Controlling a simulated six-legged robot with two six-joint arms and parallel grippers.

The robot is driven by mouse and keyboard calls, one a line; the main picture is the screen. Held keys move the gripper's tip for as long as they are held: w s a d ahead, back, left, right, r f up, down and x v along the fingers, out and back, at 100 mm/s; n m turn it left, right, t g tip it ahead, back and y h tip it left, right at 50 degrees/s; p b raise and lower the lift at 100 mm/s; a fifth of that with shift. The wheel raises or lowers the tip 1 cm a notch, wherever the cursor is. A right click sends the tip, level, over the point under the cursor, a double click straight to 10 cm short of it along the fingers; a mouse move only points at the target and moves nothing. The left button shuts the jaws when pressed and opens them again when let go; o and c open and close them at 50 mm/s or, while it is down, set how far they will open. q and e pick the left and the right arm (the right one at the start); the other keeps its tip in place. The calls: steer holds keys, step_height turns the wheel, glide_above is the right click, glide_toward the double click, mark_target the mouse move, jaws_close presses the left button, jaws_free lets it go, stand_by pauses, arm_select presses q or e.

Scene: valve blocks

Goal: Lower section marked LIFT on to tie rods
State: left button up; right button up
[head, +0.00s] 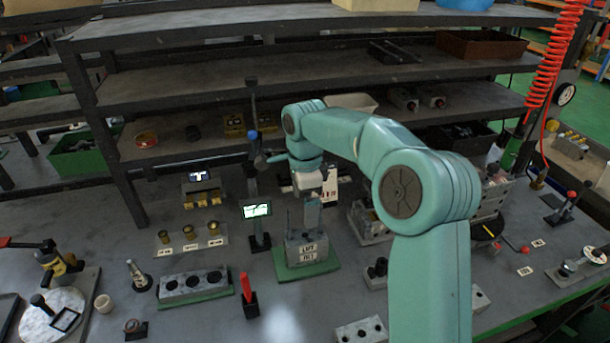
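A grey metal block with a label reading LIFT (308,248) stands on a green mat (285,270) near the middle of the bench. A second line of lettering shows below LIFT, too small to read surely. Thin upright rods (290,222) rise at the block's left side. My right gripper (312,226) points down at the top of the block, its fingers at or just above it. The fingers appear edge-on, so I cannot tell whether they grip the section or how it sits on the rods. My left gripper is not in view.
A small lit screen on a stand (257,211) is close left of the block. A long block with holes (194,285) and a red-handled tool (246,290) stand in front left. Another metal block (370,222) is to the right. Shelves (300,85) rise behind.

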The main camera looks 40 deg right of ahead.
step_height(320, 180, up, 9)
steer(key=p, duration=0.1)
stand_by(0.7)
